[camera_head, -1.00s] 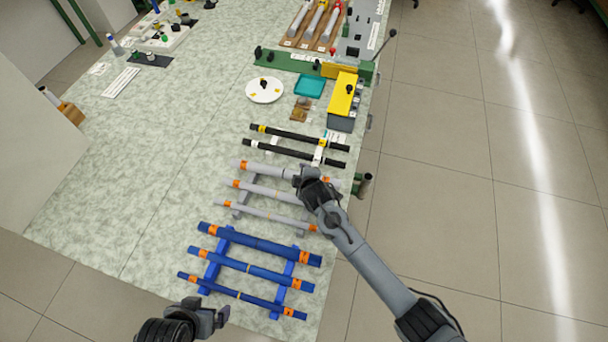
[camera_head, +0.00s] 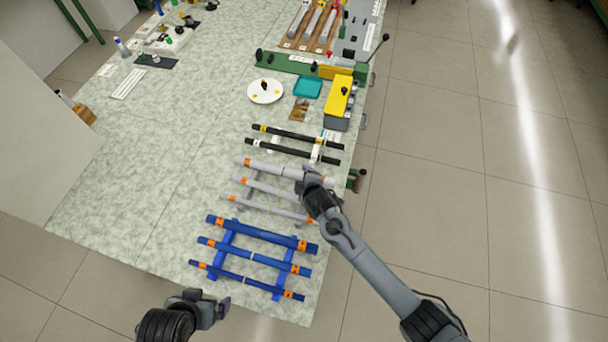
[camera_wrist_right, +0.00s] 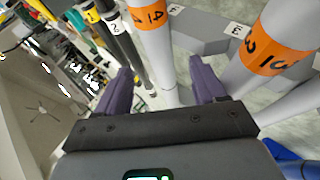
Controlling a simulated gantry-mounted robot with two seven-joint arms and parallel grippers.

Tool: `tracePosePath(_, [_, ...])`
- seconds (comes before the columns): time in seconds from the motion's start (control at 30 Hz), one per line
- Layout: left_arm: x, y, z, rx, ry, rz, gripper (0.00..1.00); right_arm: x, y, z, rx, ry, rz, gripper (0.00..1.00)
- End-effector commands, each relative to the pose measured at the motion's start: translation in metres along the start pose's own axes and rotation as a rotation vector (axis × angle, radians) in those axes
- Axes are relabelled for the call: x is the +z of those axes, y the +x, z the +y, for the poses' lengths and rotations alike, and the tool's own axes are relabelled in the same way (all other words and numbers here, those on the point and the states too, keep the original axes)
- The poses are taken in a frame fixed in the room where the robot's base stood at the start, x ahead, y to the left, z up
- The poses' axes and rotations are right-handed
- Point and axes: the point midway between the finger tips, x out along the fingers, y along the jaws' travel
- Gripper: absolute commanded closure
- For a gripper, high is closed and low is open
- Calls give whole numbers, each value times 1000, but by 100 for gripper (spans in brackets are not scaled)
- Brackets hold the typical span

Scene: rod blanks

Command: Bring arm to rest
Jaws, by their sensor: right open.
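My right arm reaches in from the lower right in the head view. Its gripper (camera_head: 310,183) is over the right ends of the grey rods (camera_head: 268,168) on their rack. In the right wrist view the gripper (camera_wrist_right: 165,88) is open, its two purple fingers apart. A grey rod with an orange band (camera_wrist_right: 148,20) shows beyond the gap between them, and a thicker grey rod with an orange band (camera_wrist_right: 268,60) is at the right. I see no rod held. My left gripper (camera_head: 218,308) is at the bottom, off the table's front edge and empty; its finger gap is unclear.
Blue rods (camera_head: 262,235) lie on a blue rack near the front edge. Black rods (camera_head: 295,144) lie behind the grey ones. A white plate (camera_head: 265,91), a teal tray (camera_head: 308,88) and a yellow-topped box (camera_head: 339,95) stand farther back.

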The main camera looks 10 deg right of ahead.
Motion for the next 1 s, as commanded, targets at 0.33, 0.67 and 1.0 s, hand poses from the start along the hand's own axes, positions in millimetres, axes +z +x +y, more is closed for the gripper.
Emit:
tracePosePath(0.33, [-3, -10, 0, 2, -3, 0, 0, -3, -8, 7, 8, 1, 4, 30])
tracePosePath(0.67, [-4, -11, 3, 10, -13, 2, 0, -4, -9, 9, 10, 2, 6, 30])
tracePosePath(1.0, [-16, -48, 1, 9, -11, 0, 0, -16, -35, 36, 10, 2, 7, 30])
